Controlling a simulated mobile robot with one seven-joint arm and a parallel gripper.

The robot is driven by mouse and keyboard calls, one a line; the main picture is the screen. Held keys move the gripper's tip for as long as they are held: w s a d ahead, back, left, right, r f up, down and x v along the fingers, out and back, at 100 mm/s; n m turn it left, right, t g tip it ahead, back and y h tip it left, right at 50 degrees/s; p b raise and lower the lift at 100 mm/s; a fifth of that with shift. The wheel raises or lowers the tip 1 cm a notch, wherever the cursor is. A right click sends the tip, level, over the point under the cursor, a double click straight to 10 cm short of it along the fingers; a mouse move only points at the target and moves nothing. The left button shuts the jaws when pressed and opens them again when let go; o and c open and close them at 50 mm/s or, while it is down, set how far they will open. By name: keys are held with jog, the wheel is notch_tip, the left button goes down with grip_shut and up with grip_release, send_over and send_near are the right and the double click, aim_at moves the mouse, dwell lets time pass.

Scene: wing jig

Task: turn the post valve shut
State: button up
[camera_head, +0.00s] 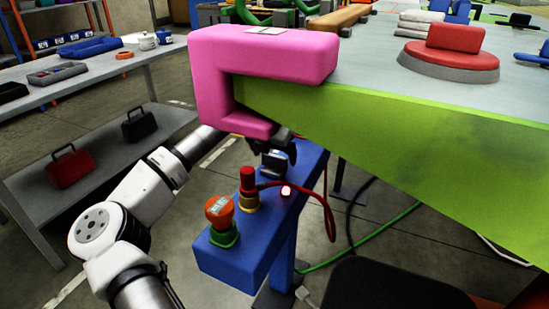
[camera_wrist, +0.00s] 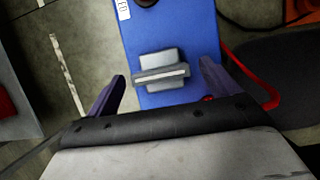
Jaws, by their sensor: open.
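The post valve (camera_wrist: 161,75) is a grey block with a pale-striped cross handle on top of the blue post box (camera_wrist: 185,30). In the head view the valve (camera_head: 272,163) shows at the far part of the blue box (camera_head: 235,262), partly hidden by my gripper. My gripper (camera_wrist: 162,70) is open, with one dark finger to the left of the valve handle and one to the right. I see a gap on both sides. In the head view my gripper (camera_head: 280,147) is just above the valve, below the pink clamp. I cannot tell the exact height of the fingertips.
A pink clamp (camera_head: 265,55) grips the edge of the green-sided wing (camera_head: 400,140) close above my gripper. An orange knob (camera_head: 218,209), a red plug (camera_head: 247,179) with a red cable (camera_head: 330,215), and a lit red lamp (camera_head: 286,191) share the box.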

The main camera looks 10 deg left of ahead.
jog(key=shift+x, duration=0.85)
jog(key=shift+c, duration=0.2)
jog(key=c, duration=0.9)
jog(key=shift+c, duration=0.2)
